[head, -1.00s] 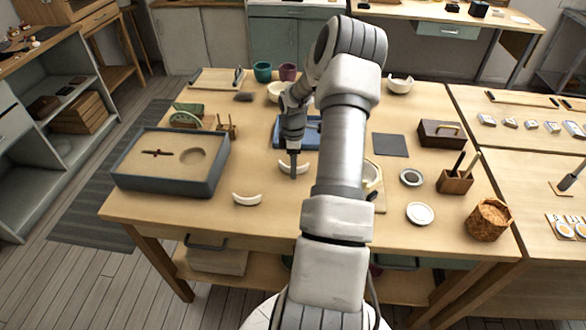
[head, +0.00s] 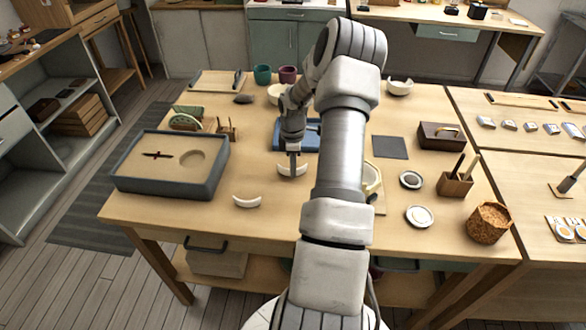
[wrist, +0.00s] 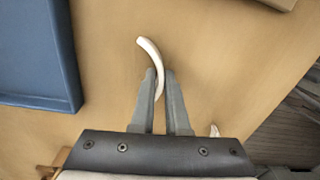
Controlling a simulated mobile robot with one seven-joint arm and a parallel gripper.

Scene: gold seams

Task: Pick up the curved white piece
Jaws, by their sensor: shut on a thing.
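A curved white piece (head: 283,171) is at the middle of the wooden table, under my gripper (head: 293,169). In the wrist view the same piece (wrist: 149,47) arcs up from between the two grey fingers of my gripper (wrist: 162,82). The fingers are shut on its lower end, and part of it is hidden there. I cannot tell whether it touches the table. A second curved white piece (head: 247,202) lies nearer the front edge, apart from the gripper. Its tip shows in the wrist view (wrist: 214,130).
A blue tray (head: 311,139) lies just behind the gripper. A grey sand-filled box (head: 170,190) stands to the left. A grey square mat (head: 390,147), small dishes and a cork-coloured pot (head: 489,222) are on the right. Bare table lies in front of the gripper.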

